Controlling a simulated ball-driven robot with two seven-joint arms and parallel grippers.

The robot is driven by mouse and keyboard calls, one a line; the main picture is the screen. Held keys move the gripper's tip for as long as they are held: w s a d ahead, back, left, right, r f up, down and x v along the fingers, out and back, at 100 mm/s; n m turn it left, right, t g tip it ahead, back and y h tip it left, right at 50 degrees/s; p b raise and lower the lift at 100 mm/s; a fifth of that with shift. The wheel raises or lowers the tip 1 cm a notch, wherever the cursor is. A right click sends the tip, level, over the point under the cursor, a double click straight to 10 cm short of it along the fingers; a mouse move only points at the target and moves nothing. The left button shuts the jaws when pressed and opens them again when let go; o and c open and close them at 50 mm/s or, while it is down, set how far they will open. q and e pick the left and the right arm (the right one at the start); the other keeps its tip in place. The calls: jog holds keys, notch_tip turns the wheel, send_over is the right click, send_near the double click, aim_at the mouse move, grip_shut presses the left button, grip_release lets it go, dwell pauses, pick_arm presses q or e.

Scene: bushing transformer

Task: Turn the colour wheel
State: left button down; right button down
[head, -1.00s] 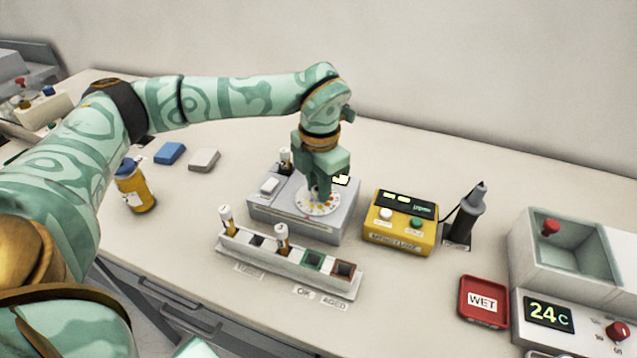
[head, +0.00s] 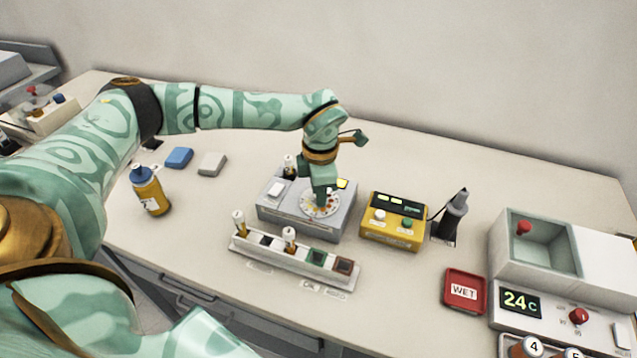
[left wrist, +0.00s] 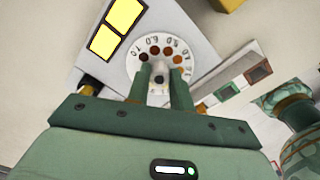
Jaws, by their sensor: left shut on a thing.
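The colour wheel (head: 308,207) is a white disc with numbers and coloured spots on top of a grey box (head: 335,224). It also shows in the left wrist view (left wrist: 134,62), with brown and orange spots and numbers near its rim. My left gripper (head: 322,207) points down at the wheel. In the left wrist view its fingers (left wrist: 160,88) are shut on a pale knob (left wrist: 159,96) at the wheel's middle. The fingers hide part of the wheel. My right gripper is not in view.
A sample rack (head: 270,252) with vials stands in front of the box. A yellow meter (head: 392,236) and a dark pen-like tool (head: 453,216) stand to its right. An orange bottle (head: 150,192) is at left. A red WET tray (head: 463,291) and a bath showing 24c (head: 520,302) are at right.

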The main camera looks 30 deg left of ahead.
pick_arm(q)
jog(key=shift+w+r+m, duration=0.1)
jog(key=shift+m, duration=0.2)
jog(key=c, duration=1.2)
grip_release()
jog(key=shift+c, duration=0.2)
notch_tip(320, 180, up, 16)
jog(key=p, duration=0.2)
jog(key=shift+s+d+r+p, duration=0.15)
jog(key=shift+s+p, duration=0.1)
jog(key=shift+p, duration=0.15)
